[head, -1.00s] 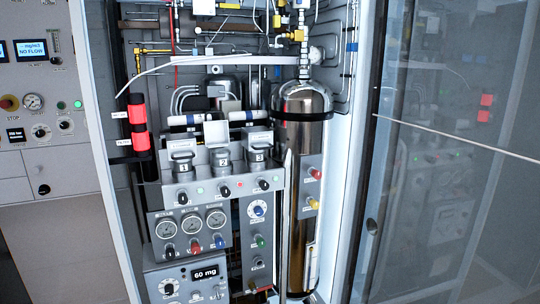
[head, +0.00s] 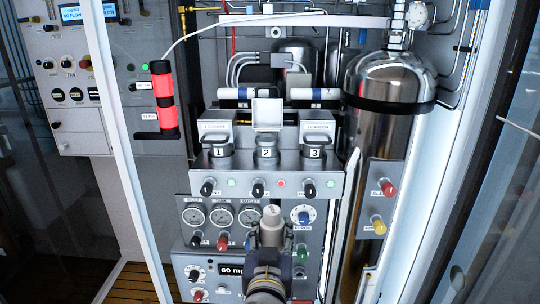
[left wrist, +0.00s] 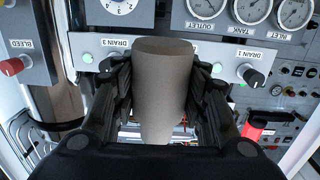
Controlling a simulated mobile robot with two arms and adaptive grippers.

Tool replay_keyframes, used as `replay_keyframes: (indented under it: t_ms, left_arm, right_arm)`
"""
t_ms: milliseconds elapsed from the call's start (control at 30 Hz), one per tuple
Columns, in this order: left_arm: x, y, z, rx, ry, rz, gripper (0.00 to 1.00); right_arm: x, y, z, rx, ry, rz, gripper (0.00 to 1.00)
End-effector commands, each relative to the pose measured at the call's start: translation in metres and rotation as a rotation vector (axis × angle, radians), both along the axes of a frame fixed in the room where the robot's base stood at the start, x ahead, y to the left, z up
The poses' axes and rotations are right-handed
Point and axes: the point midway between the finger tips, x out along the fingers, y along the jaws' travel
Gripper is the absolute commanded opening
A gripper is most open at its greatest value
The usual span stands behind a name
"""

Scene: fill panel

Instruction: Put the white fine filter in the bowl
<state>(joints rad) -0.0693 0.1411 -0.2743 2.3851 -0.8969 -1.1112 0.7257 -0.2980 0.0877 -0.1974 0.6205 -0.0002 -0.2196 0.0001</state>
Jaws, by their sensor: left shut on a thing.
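My left gripper (head: 270,252) is in front of the lower panel, below the unit numbered 2. It is shut on a pale cylinder, the fine filter (head: 271,222), which stands up between the fingers. In the left wrist view the filter (left wrist: 163,85) looks grey-brown in shadow, with the gripper (left wrist: 163,100) closed on both its sides. Three dark metal bowls stand in a row above: bowl 1 (head: 218,160), bowl 2 (head: 265,160) and bowl 3 (head: 314,160). A pale square block (head: 267,114) stands open-faced above bowl 2. The right gripper is not in view.
A knob panel (head: 333,186) juts out under the bowls. A steel tank (head: 388,85) stands at right, and a red-and-black cylinder (head: 163,95) at left. Blue-banded white cylinders (head: 315,94) lie behind the bowls. Glass doors flank the cabinet.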

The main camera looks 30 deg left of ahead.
Motion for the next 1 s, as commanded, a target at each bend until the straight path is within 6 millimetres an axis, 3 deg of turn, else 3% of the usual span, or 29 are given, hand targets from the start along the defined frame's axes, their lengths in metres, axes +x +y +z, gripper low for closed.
replay_keyframes:
  t_ms: [33,233,433,633,800,1000]
  left_arm:
    - [0.010,0.007,0.017,-0.003,-0.012,0.044,0.15]
    - [0.040,0.031,0.069,-0.001,-0.010,0.203,0.15]
    - [0.062,0.045,0.131,0.002,-0.009,0.327,0.15]
    - [0.072,0.045,0.190,0.003,-0.008,0.378,0.15]
    - [0.074,0.041,0.218,0.004,-0.004,0.380,0.15]
    - [0.090,0.054,0.226,0.009,0.003,0.383,0.15]
  right_arm:
    - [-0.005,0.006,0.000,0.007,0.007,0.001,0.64]
    - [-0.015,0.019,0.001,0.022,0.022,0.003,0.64]
    - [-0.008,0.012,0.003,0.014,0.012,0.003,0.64]
    - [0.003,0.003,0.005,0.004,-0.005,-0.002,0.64]
    - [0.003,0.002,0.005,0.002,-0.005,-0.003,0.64]
    - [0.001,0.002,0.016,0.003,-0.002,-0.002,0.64]
